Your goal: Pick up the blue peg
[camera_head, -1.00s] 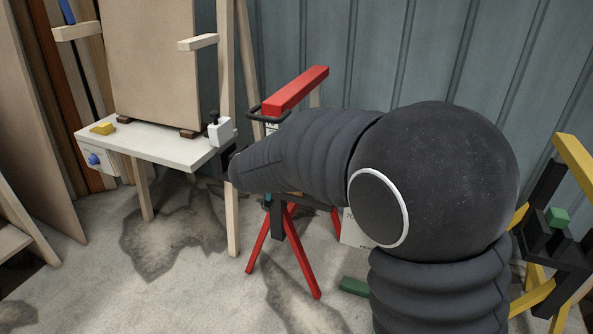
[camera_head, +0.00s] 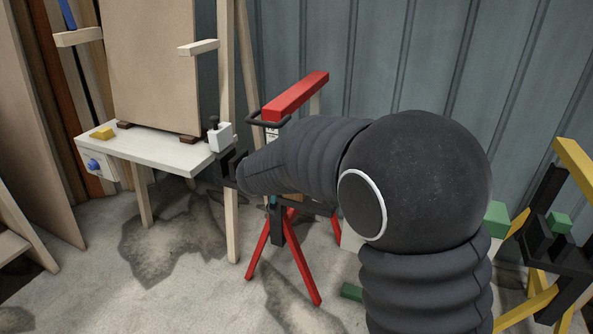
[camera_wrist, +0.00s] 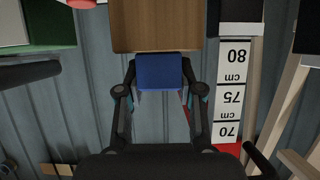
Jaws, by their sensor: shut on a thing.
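The blue peg (camera_wrist: 160,72) shows as a blue block in the middle of the wrist view. My gripper (camera_wrist: 160,88) has one dark finger on each side of it and is shut on it. A brown wooden block (camera_wrist: 157,28) lies just beyond the peg in the picture. I cannot tell whether the two touch. In the head view my arm hides the gripper's fingertips and the peg.
A white ruler board (camera_wrist: 233,85) stands right of the gripper in the wrist view. In the head view, a pale table (camera_head: 165,150) is at left, a red-topped stand (camera_head: 295,95) behind my arm, and a yellow-and-black stand (camera_head: 570,255) at right.

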